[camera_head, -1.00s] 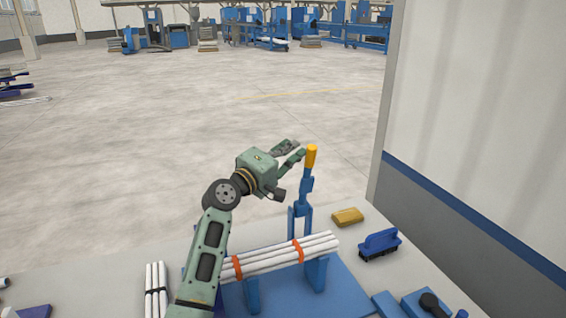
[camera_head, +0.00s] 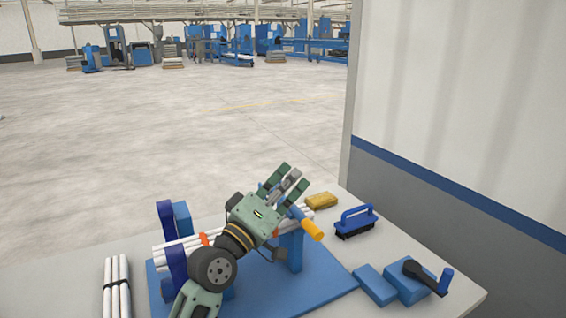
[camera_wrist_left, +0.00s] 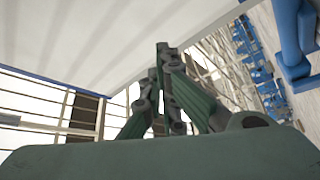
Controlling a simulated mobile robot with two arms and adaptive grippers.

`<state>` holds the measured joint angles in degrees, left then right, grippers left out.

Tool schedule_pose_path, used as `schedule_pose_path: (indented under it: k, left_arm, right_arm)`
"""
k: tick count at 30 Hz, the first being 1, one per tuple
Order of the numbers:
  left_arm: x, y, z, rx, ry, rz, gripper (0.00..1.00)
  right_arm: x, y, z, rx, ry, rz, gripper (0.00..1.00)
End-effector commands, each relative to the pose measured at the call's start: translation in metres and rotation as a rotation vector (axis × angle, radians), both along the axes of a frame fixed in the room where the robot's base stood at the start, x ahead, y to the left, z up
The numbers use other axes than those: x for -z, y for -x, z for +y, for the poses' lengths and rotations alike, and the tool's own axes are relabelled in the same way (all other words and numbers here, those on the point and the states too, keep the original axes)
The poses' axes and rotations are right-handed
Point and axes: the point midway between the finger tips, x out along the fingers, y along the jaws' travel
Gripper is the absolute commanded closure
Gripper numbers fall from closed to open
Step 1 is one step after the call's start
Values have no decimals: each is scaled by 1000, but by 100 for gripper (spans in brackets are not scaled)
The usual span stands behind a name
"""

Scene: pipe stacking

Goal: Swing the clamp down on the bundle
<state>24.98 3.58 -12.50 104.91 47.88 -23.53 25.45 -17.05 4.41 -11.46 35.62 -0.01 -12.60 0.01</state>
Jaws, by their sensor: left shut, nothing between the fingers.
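The bundle of white pipes (camera_head: 170,251) with orange bands lies across blue supports (camera_head: 292,254) on a blue base plate (camera_head: 325,283). The clamp's yellow-orange handle (camera_head: 312,230) points down toward the front right, past the bundle's right part. The clamp's blue arm and hinge are mostly hidden by my left gripper (camera_head: 288,178), so I cannot tell whether the clamp touches the pipes. My left gripper is above the bundle beside the clamp, with nothing held. In the left wrist view its fingers (camera_wrist_left: 162,55) come together at the tips. My right gripper is not in view.
Two blue uprights (camera_head: 168,225) stand at the bundle's left part. Loose white pipes (camera_head: 117,285) lie at the table's left. A yellow sponge-like block (camera_head: 321,201), a blue brush (camera_head: 355,222) and blue blocks with a black-handled tool (camera_head: 420,275) lie on the right. A wall stands beyond.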

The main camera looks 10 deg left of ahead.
Motion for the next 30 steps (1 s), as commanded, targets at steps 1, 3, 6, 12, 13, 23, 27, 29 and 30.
schedule_pose_path:
  k: [1,3,6,12,13,23,27,29,30]
  left_arm:
    - [10,4,-2,0,0,2,100]
    - [18,8,-5,0,-1,1,100]
    - [27,12,-8,-1,-1,0,100]
    - [39,17,-11,-1,0,1,100]
    - [40,17,-12,-1,0,1,100]
    - [43,18,-12,-1,0,-1,100]
    - [43,18,-12,-1,0,-1,100]
    - [43,18,-12,-2,-1,0,100]
    - [43,18,-12,-1,-1,0,100]
  right_arm:
    - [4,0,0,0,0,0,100]
    - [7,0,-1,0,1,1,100]
    - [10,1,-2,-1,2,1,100]
    - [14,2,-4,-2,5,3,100]
    - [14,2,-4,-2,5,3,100]
    - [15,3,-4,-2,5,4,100]
    - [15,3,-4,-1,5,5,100]
    - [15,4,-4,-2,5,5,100]
    - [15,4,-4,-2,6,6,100]
